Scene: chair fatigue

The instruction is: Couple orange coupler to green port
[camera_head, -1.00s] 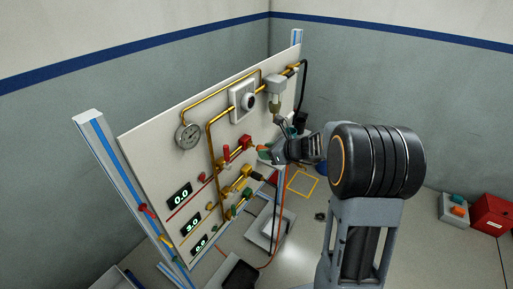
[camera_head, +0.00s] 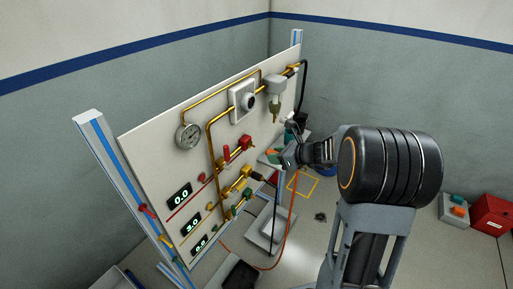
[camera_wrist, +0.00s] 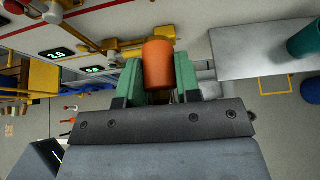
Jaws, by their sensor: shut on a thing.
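My gripper (camera_head: 291,156) is shut on the orange coupler (camera_wrist: 158,65), which sits between its green fingers in the wrist view. In the head view the coupler is small and mostly hidden by the fingers. An orange hose (camera_head: 294,205) hangs below my gripper. The green port (camera_head: 247,193) is at the end of the lowest, green row on the panel, below the yellow and red fittings. My gripper is to the right of the port and apart from it. In the wrist view I cannot make out the green port.
The upright panel (camera_head: 150,142) carries a gauge (camera_head: 188,135), red fittings (camera_head: 231,155) and yellow fittings (camera_head: 238,181). A black hose hangs near the green port. A red box (camera_head: 492,214) stands far right. Open floor lies right of the panel.

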